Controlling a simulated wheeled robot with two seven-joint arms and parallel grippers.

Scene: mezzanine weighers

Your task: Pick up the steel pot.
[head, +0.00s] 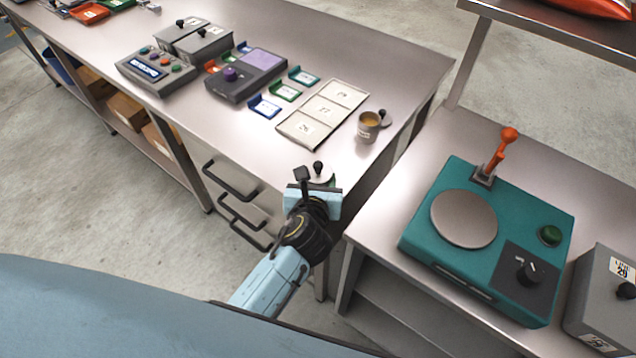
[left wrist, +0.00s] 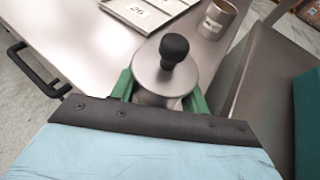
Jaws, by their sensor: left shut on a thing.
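The steel pot is a small round vessel with a flat lid and a black ball knob. In the left wrist view the pot (left wrist: 150,76) sits upright between the green fingers of my left gripper (left wrist: 160,97), one finger on each side. In the head view only the pot's lid and knob (head: 318,168) show, at the table's near right corner. My left gripper (head: 324,183) hides its body there. My left gripper is shut on the pot. Whether the pot's base touches the table is hidden. My right gripper is not in view.
A numbered tray (head: 296,132) lies to the left. A teal weigher (head: 420,240) stands on the right-hand bench, across a gap. Drawer handles (head: 228,181) jut out at the table's front.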

